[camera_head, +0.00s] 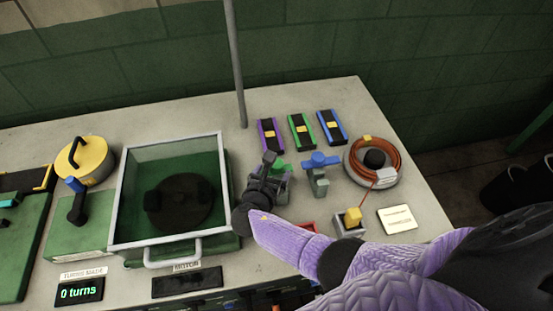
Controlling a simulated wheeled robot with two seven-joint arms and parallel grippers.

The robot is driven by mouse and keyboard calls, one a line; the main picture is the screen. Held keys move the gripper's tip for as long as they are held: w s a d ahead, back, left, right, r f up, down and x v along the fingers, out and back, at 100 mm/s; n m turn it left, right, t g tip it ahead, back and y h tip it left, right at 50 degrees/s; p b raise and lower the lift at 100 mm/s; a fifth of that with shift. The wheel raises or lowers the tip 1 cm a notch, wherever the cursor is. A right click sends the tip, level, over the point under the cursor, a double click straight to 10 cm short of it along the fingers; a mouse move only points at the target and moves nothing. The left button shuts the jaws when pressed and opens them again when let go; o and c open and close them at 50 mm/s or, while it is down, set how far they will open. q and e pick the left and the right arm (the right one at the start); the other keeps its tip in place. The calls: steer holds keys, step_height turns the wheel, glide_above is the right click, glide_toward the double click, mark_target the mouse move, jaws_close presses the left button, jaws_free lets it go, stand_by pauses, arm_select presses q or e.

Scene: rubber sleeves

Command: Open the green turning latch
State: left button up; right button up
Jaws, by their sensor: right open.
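The green turning latch (279,167) shows as a small green piece on the table, right of the glass-sided box. My dark right gripper (270,160) is open and right at the latch, covering much of it. I cannot tell whether the fingers touch the latch or stand around it. My right arm, in a purple sleeve, comes in from the lower right. A similar blue latch (321,161) on a grey post stands just right of the gripper. My left gripper is not in view.
A framed box (228,190) with a dark disc stands left of the gripper. Purple (267,147), green (297,146) and blue (325,141) blocks lie behind. An orange coil (391,153) and yellow-topped block (351,216) are right. A grey pole (236,75) rises behind.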

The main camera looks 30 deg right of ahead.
steer(key=p+v, duration=0.1)
steer(key=v, duration=0.4)
steer(key=shift+s, duration=0.1)
stand_by(0.4)
